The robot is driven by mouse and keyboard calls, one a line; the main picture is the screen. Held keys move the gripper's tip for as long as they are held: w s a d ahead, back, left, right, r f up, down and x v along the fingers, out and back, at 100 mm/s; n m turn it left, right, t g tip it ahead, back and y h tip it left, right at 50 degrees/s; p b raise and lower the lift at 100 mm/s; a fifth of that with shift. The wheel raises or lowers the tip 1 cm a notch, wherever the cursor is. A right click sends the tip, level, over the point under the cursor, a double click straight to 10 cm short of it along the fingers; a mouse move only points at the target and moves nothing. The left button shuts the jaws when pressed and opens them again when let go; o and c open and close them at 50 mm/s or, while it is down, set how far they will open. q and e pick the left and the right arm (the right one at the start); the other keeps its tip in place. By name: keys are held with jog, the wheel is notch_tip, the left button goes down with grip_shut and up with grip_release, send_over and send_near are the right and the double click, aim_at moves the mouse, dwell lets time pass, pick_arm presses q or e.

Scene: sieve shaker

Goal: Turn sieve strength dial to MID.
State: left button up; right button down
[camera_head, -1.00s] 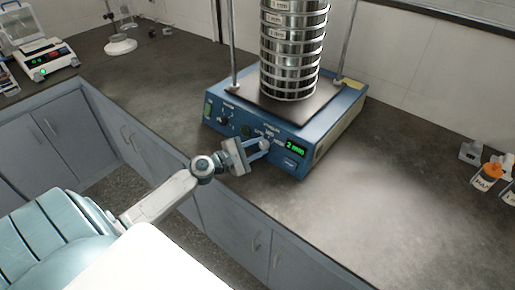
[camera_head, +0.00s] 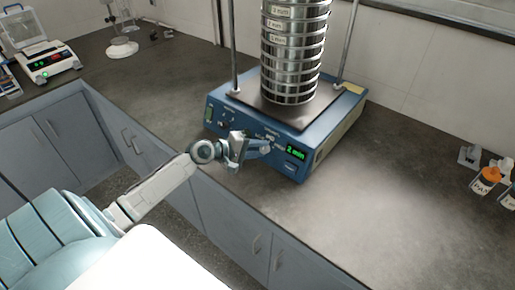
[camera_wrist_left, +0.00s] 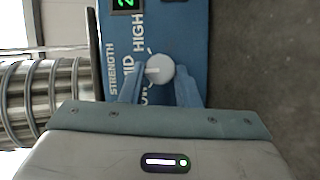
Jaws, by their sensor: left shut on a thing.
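The strength dial (camera_wrist_left: 160,68) is a round grey-white knob on the front of the blue sieve shaker (camera_head: 312,150). In the left wrist view it sits beside the printed STRENGTH, MID and HIGH lettering; the lowest label is partly hidden by a finger. A pale line on the knob points left, roughly toward the MID lettering; exact alignment is hard to tell. My left gripper (camera_head: 266,146) is at the front panel, shut on the dial, with one finger on each side in the wrist view (camera_wrist_left: 160,88). In the head view the gripper mostly covers the dial. My right gripper is not in view.
A tall stack of steel sieves (camera_head: 294,50) stands on the shaker between two rods. A green display (camera_head: 296,150) reads 2 min. A balance (camera_head: 50,63) stands far left, and bottles (camera_head: 487,178) stand at right.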

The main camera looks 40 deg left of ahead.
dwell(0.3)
pick_arm(q)
jog(key=o, duration=1)
jog(key=shift+d+m, duration=0.1)
jog(key=shift+m, duration=0.2)
jog(key=shift+c, duration=0.2)
